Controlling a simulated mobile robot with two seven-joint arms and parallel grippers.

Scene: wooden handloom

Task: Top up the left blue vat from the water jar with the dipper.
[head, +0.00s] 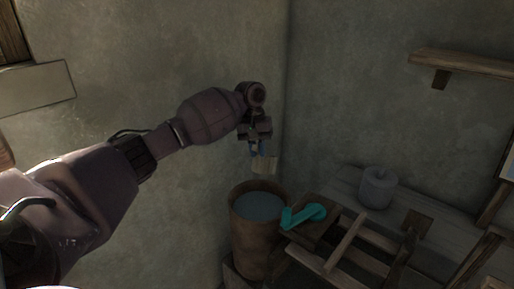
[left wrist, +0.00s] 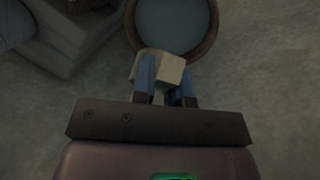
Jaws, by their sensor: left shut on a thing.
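My left gripper (head: 257,151) is shut on a small pale tan piece, seemingly the dipper (head: 264,165), above the water jar and near the wall corner. In the left wrist view the blue fingers of my left gripper (left wrist: 165,88) close around the pale dipper (left wrist: 168,68), with only its blocky part showing. The water jar (head: 250,238) is tall, brown and round, with dark blue-grey water near its rim. Its round mouth also shows in the left wrist view (left wrist: 212,38), beyond the dipper. The dipper appears above the rim, apart from the water. I cannot make out a blue vat. My right gripper is not in view.
A teal object (head: 303,215) lies on a dark wooden surface just right of the jar. Wooden frame bars (head: 345,243) and a grey lidded pot (head: 378,188) are further right. A shelf (head: 465,64) is on the right wall. Bare walls surround the gripper.

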